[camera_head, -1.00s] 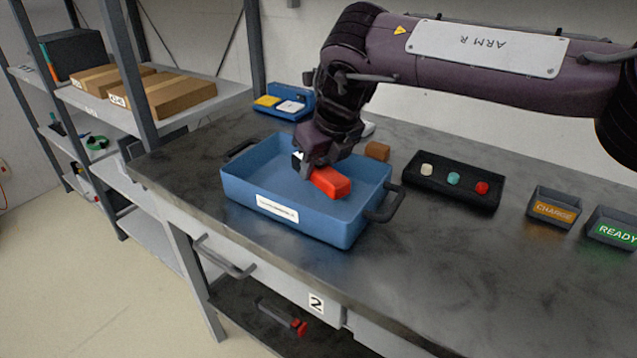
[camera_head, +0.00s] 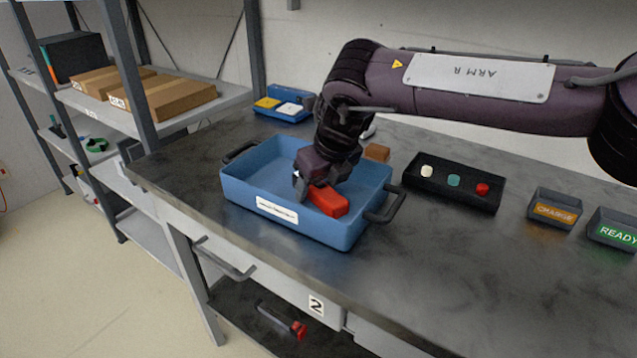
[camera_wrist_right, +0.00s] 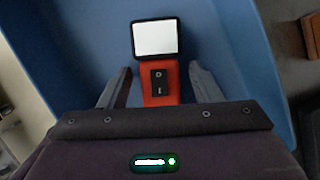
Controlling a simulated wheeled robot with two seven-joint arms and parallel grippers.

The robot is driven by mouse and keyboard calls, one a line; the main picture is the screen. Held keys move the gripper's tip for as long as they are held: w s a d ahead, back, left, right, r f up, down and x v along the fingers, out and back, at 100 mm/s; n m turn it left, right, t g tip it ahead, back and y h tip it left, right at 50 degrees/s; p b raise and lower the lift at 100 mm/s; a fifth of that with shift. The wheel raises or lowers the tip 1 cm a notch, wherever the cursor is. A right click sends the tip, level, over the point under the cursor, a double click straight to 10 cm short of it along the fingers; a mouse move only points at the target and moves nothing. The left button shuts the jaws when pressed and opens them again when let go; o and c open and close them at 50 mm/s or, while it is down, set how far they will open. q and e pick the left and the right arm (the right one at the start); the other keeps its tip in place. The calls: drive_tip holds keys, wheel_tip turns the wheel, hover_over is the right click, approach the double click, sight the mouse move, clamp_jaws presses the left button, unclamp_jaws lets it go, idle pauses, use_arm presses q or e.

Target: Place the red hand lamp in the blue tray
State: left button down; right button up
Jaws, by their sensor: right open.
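The red hand lamp (camera_head: 328,201) is inside the blue tray (camera_head: 312,227), toward its right part. In the right wrist view the lamp's red body (camera_wrist_right: 161,92) has a white lit panel with a dark frame and a black switch. My right gripper (camera_head: 309,187) is low in the tray over the lamp. In the right wrist view its two fingers (camera_wrist_right: 160,88) stand apart on either side of the lamp body, with gaps on both sides. The lamp's lower end is hidden behind the gripper housing. My left gripper is not in view.
A black holder (camera_head: 453,184) with white, teal and red knobs lies right of the tray. CHARGE (camera_head: 554,208) and READY (camera_head: 613,231) bins stand farther right. A brown block (camera_head: 377,152) and a blue box (camera_head: 288,104) are behind the tray. The front right tabletop is clear.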

sight(332, 197)
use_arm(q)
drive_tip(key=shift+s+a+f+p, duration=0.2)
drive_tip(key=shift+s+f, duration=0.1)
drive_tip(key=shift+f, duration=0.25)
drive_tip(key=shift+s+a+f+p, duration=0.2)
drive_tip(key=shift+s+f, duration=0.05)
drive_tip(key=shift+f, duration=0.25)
use_arm(e)
drive_tip(key=v, duration=1.2)
drive_tip(key=shift+r, duration=0.2)
drive_tip(key=shift+a, duration=0.1)
